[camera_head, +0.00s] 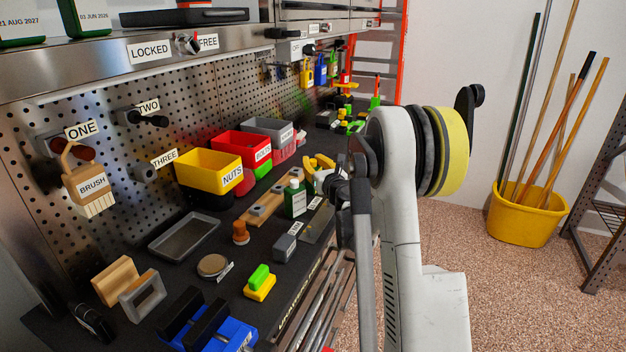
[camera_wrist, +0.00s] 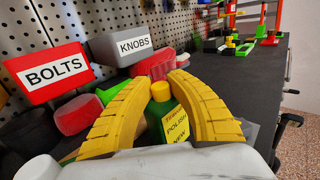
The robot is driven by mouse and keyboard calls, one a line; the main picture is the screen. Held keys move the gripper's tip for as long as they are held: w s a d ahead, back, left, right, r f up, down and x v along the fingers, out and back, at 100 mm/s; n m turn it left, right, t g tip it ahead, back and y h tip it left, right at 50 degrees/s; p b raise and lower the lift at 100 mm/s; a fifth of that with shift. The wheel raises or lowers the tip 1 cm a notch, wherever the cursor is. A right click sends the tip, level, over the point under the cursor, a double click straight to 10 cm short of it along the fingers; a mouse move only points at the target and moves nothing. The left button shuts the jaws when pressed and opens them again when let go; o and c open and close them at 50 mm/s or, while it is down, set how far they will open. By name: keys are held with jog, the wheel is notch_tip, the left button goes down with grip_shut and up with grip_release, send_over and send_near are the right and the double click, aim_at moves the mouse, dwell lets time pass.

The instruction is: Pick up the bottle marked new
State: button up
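A green bottle with a yellow cap and a yellow label reading "POLISH NEW" (camera_wrist: 176,126) shows in the wrist view, between my gripper's two yellow fingers (camera_wrist: 162,82). Its cap is close to the fingertips. A gap shows between the left finger and the label, so the gripper looks open; contact at the right finger is unclear. In the head view my gripper (camera_head: 319,162) is low over the bench behind my arm, and I cannot make out the marked bottle there. Another green bottle with a white label and pale cap (camera_head: 295,198) stands just left of the gripper.
The yellow NUTS bin (camera_head: 203,165), red BOLTS bin (camera_head: 236,144) and grey KNOBS bin (camera_head: 268,127) hang on the pegboard beside the gripper. A grey block (camera_head: 285,247) and an orange-brown knob (camera_head: 240,233) lie nearer. Bare black bench (camera_wrist: 250,75) lies beyond the fingers.

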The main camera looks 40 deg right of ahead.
grip_shut()
jog(key=shift+r, duration=0.15)
